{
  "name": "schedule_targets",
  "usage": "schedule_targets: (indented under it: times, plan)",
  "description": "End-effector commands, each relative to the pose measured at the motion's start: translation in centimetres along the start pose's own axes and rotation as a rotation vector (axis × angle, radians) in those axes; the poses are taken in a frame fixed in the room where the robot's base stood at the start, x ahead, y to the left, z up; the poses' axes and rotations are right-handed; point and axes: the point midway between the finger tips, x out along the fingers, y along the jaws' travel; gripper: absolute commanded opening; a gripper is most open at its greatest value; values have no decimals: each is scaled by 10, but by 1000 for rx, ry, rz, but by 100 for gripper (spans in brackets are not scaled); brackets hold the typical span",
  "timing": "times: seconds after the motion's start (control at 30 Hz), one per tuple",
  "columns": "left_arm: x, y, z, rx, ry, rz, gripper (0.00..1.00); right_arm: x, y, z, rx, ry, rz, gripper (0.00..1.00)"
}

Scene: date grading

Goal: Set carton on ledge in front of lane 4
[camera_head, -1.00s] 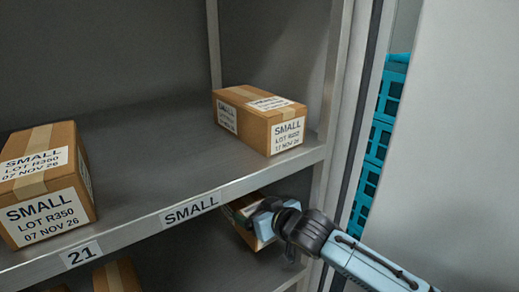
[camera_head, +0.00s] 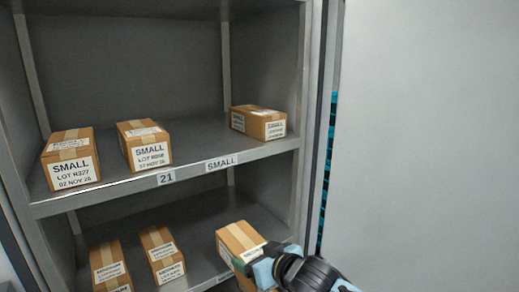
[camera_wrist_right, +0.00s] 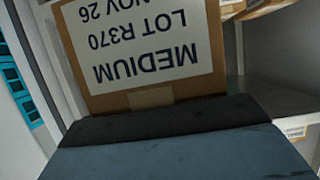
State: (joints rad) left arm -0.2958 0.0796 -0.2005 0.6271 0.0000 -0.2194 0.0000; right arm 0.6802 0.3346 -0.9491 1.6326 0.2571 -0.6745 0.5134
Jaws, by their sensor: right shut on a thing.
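My right gripper (camera_head: 268,268) is shut on a brown carton (camera_head: 240,238) at the front right of the lower shelf in the head view. In the right wrist view the held carton (camera_wrist_right: 145,45) fills the upper middle, its label reading MEDIUM LOT R370, upside down. The gripper body (camera_wrist_right: 165,140) hides the carton's lower part there. I cannot tell whether the carton touches the shelf. My left gripper is not in view. No ledge or lane 4 shows.
The upper shelf (camera_head: 205,150), tagged 21 and SMALL, holds cartons marked SMALL (camera_head: 70,160). The lower shelf (camera_head: 200,210) holds cartons marked MEDIUM (camera_head: 163,255) to the left. A rack post (camera_head: 305,150) and a pale wall (camera_head: 430,130) stand at the right.

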Motion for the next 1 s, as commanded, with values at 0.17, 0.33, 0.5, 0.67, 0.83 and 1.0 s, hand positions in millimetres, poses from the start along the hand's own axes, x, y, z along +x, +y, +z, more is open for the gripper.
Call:
schedule_targets:
  times: [0.17,0.33,0.5,0.67,0.83,1.0]
  plan:
    - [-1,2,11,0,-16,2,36,-26,3,12,26,5,54,40]
    - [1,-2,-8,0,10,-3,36,-60,15,26,62,4,137,40]
    - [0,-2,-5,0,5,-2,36,-112,39,42,118,4,274,40]
    - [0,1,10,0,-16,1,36,-165,64,56,171,4,413,40]
    - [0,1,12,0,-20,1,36,-207,81,64,214,5,518,40]
    - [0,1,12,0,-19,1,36,-226,89,66,230,5,565,40]
